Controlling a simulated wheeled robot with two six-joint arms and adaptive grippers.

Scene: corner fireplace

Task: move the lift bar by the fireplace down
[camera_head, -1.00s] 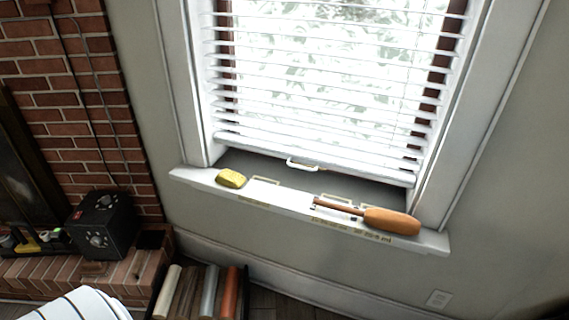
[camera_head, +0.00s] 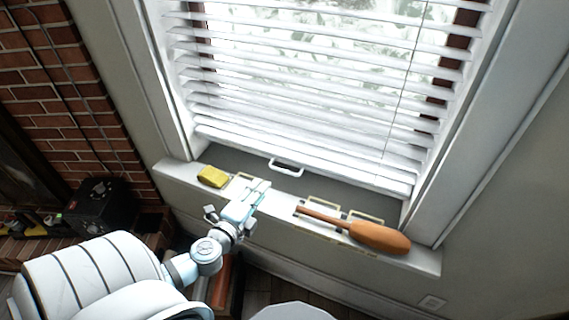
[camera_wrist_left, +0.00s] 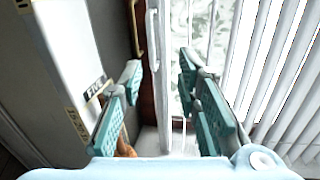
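The lift bar is the white bottom rail (camera_head: 345,178) of the window blind, with a small white handle (camera_head: 286,168) at its middle. The blind hangs low, with a dark gap between the rail and the sill. My left gripper (camera_head: 257,190) is over the sill, below and left of the handle and apart from it. In the left wrist view its teal-padded fingers (camera_wrist_left: 160,110) are spread with nothing held between them. A pale upright rail (camera_wrist_left: 151,45) shows beyond them, with slats (camera_wrist_left: 265,60) to the right. My right gripper is not in view.
On the sill (camera_head: 425,258), a yellow block (camera_head: 212,176) lies left of my gripper and an orange-brown paddle-like object (camera_head: 375,237) lies to its right. A black box (camera_head: 98,205) stands by the brick fireplace (camera_head: 45,90). The wall at right is clear.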

